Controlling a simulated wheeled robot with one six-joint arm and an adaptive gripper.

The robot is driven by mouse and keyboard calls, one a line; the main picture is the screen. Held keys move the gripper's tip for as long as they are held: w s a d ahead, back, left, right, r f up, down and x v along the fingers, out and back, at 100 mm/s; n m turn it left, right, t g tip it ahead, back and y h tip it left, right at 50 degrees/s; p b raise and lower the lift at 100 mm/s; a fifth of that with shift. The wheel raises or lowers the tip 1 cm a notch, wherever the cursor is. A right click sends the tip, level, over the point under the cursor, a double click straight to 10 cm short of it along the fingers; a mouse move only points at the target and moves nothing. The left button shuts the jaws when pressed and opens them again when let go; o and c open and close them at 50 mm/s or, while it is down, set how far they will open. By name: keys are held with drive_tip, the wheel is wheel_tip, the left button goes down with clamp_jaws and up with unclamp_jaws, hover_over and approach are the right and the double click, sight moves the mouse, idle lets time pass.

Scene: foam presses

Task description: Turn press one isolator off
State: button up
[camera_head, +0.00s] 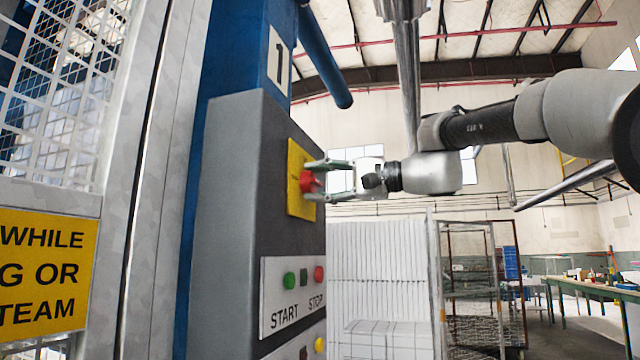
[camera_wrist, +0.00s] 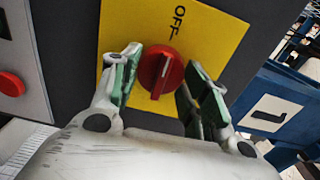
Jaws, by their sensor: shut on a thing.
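The press one isolator is a red rotary knob (camera_head: 307,181) on a yellow plate (camera_head: 295,150), on the side of a grey control box (camera_head: 235,170) under a number 1 sign (camera_head: 279,61). In the wrist view the knob (camera_wrist: 160,72) has a raised grip with a pale line, running roughly up and down the picture, one end towards the word OFF (camera_wrist: 178,22). Which end is the pointer I cannot tell. My gripper (camera_head: 312,179) reaches in from the right and is shut on the knob, a green-padded finger on either side.
Green START (camera_head: 289,280) and red STOP (camera_head: 319,274) buttons sit below the isolator on the same box. A mesh guard (camera_head: 60,90) with a yellow warning sign (camera_head: 45,270) stands left. A blue pipe (camera_head: 325,60) hangs above. White stacked blocks (camera_head: 380,270) and a wire cage (camera_head: 470,290) stand behind.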

idle(0.3)
drive_tip(key=o, duration=1)
drive_tip(key=v, duration=1.2)
